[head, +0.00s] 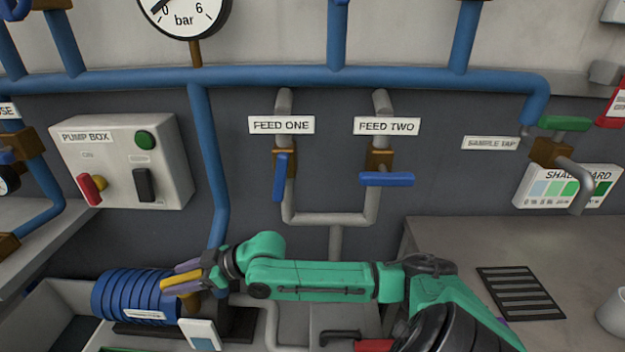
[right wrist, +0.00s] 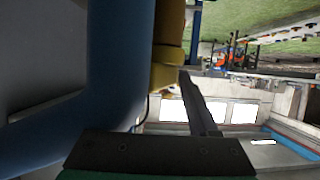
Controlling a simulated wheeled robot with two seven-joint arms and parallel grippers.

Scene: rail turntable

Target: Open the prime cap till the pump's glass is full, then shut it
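The blue ribbed pump (head: 118,294) lies at the lower left of the head view. A yellow part (head: 176,284), which looks like the prime cap, shows at its right end. It also shows in the right wrist view (right wrist: 167,62). My right gripper (head: 192,277) is at this yellow part, its arm reaching in from the right. In the right wrist view one dark finger (right wrist: 200,105) ends beside the yellow part; the other finger is not clear, so its grip cannot be told. A small white-framed panel with blue in its lower part (head: 203,342) may be the glass. My left gripper is out of view.
The pump box (head: 120,165), with a red lever and buttons, is on the wall above the pump. Two blue valve handles (head: 280,177) (head: 387,179) are under the feed labels. The sample tap (head: 575,172) is at the right. The grey bench top (head: 450,255) has bare room.

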